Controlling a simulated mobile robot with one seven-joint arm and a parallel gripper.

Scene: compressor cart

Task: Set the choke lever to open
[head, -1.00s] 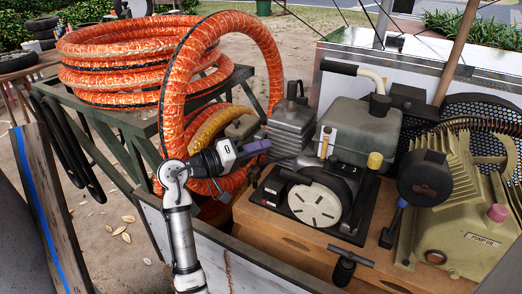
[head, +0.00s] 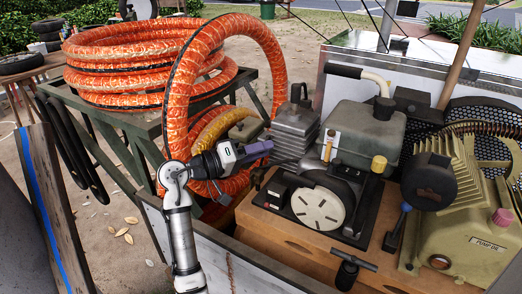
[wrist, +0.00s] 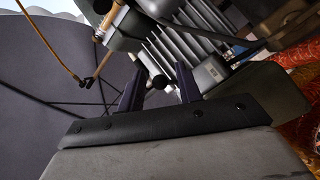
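The engine (head: 345,165) stands on the cart with a white slotted starter disc (head: 319,206), a grey tank and a finned block (head: 293,130). I cannot pick out the choke lever for sure. A small tan upright piece (head: 328,145) stands at the engine's front. My gripper (head: 268,147) is left of the engine, in front of the finned block, pointing right. In the wrist view its two dark fingers (wrist: 158,90) are apart. A small round black knob (wrist: 158,82) shows between them, beyond the tips; contact is not visible.
An orange hose coil (head: 145,75) lies on a green stand, and its loop hangs behind my gripper. A yellow-green pump (head: 475,200) with a dark round part (head: 428,182) is at the right. A black T-handle (head: 350,266) is at the cart's front edge.

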